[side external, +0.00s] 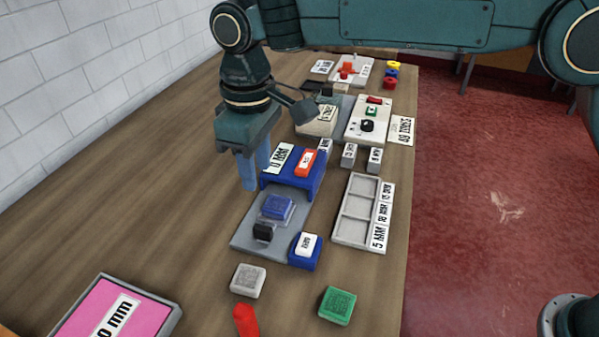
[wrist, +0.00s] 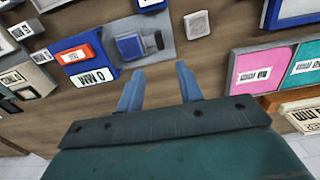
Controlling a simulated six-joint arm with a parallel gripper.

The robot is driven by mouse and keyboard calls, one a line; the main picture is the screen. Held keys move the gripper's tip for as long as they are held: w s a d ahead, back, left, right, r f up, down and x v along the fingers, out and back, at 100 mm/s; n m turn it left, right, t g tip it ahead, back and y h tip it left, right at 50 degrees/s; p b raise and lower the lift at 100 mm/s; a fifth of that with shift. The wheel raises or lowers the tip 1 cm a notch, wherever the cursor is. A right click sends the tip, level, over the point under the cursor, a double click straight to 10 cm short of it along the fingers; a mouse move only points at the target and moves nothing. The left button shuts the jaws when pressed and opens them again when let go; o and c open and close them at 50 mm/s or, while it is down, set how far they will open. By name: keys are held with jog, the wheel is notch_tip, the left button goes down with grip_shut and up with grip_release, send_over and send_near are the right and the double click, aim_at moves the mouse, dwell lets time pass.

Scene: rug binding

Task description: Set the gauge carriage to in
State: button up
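No thing is clearly named as the gauge carriage. A blue block (side external: 277,207) with a black piece (side external: 262,232) beside it sits on a grey plate (side external: 245,236) and may be it. They also show in the wrist view as the blue block (wrist: 128,46) and black piece (wrist: 152,42). My gripper (side external: 256,178) points down over the table, left of the blue stand (side external: 290,180) in the side view. In the wrist view my gripper (wrist: 157,68) has its fingers apart with nothing between them. No "in" marking is readable.
A red block (side external: 305,162) sits on the blue stand. A white compartment tray (side external: 340,238) lies to the right. A white block (side external: 248,280), green block (side external: 340,305) and pink panel (side external: 98,312) are in front. Control boxes stand behind. The table's left is clear.

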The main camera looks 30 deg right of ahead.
jog(key=s+d+r+m+t, duration=0.1)
jog(key=s+d+r, duration=0.1)
jog(key=d+r, duration=0.3)
jog(key=s+d+r+m+t, duration=0.1)
jog(key=d+r, duration=0.4)
jog(key=d, duration=0.9)
jog(key=shift+s+r+m+y, duration=0.2)
jog(key=shift+s+m+y, duration=0.2)
jog(key=shift+s+m, duration=0.6)
jog(key=shift+s, duration=0.2)
jog(key=w+a+f+n+g, duration=0.1)
jog(key=w+a+f+n, duration=0.1)
jog(key=a+f, duration=0.3)
jog(key=w+a+f+n+g, duration=0.1)
jog(key=a+f, duration=0.5)
jog(key=a, duration=0.8)
jog(key=w+n, duration=0.1)
jog(key=w, duration=0.1)
jog(key=shift+w+h, duration=0.4)
jog(key=shift+a+f, duration=0.1)
jog(key=shift+f, duration=0.05)
